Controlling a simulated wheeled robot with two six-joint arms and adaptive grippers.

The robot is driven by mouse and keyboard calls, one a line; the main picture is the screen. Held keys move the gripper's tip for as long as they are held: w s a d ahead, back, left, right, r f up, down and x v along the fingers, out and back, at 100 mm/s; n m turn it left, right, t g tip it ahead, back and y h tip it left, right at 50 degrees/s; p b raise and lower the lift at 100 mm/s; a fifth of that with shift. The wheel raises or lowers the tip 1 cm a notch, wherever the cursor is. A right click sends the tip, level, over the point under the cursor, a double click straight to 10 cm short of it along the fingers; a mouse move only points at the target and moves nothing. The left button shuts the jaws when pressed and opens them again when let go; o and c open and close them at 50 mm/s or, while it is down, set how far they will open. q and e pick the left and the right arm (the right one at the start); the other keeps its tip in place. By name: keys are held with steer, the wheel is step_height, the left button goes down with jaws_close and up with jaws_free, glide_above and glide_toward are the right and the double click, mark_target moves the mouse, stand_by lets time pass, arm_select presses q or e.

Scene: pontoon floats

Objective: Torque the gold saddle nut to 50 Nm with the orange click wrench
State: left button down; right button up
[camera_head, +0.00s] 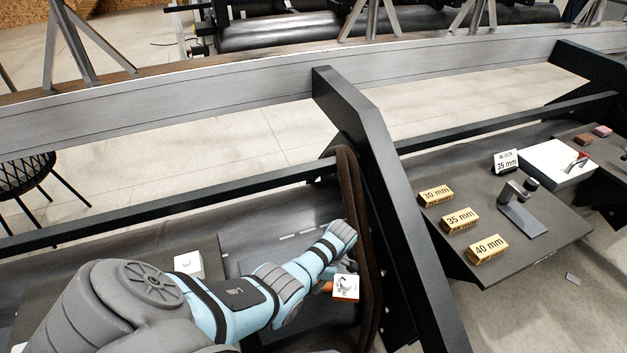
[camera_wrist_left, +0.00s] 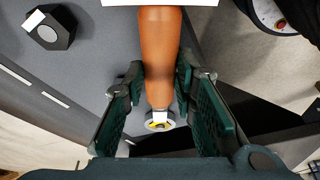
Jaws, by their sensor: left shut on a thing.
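The orange click wrench's handle (camera_wrist_left: 160,60) runs up the middle of the left wrist view, between the green pads of my left gripper (camera_wrist_left: 158,78). The gripper is shut on this handle. A pale round end with a yellow mark (camera_wrist_left: 160,122) shows at the lower end of the handle. In the head view only a small orange patch (camera_head: 327,287) shows beside my left wrist, and my arm hides the fingers. I cannot make out the gold saddle nut in either view. My right gripper is not in view.
A white card or box (camera_head: 346,288) is beside the orange patch. A dark beam (camera_head: 375,150) rises just right of my left arm. Right of it, a dark table (camera_head: 535,255) bears yellow blocks marked 30, 35 (camera_head: 460,219) and 40 mm, a grey stand (camera_head: 522,213) and a white box (camera_head: 555,165).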

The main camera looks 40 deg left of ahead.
arm_select(q)
steer(key=shift+s+d+p, duration=0.15)
steer(key=shift+s+p, duration=0.05)
steer(key=shift+p, duration=0.1)
stand_by(0.4)
steer(key=shift+s+d+r+m+p, duration=0.1)
steer(key=shift+s+d+m+p, duration=0.15)
steer(key=shift+s+m+p, duration=0.35)
steer(key=shift+d+p, duration=0.1)
steer(key=shift+p, duration=0.25)
steer(key=shift+s+d+m+p, duration=0.15)
steer(key=shift+s+m+p, duration=0.25)
steer(key=shift+m+p, duration=0.15)
steer(key=shift+s+d+t+p, duration=0.1)
steer(key=shift+s+t+p, duration=0.1)
steer(key=shift+t+p, duration=0.1)
steer(key=shift+s+d+m+p, duration=0.1)
steer(key=shift+s+m+p, duration=0.35)
steer(key=shift+p, duration=0.15)
steer(key=shift+s+d, duration=0.1)
steer(key=shift+s, duration=0.05)
stand_by(0.5)
steer(key=shift+s+d+m+y+p, duration=0.1)
steer(key=shift+s+m+y+p, duration=0.2)
steer(key=shift+s+m+p, duration=0.4)
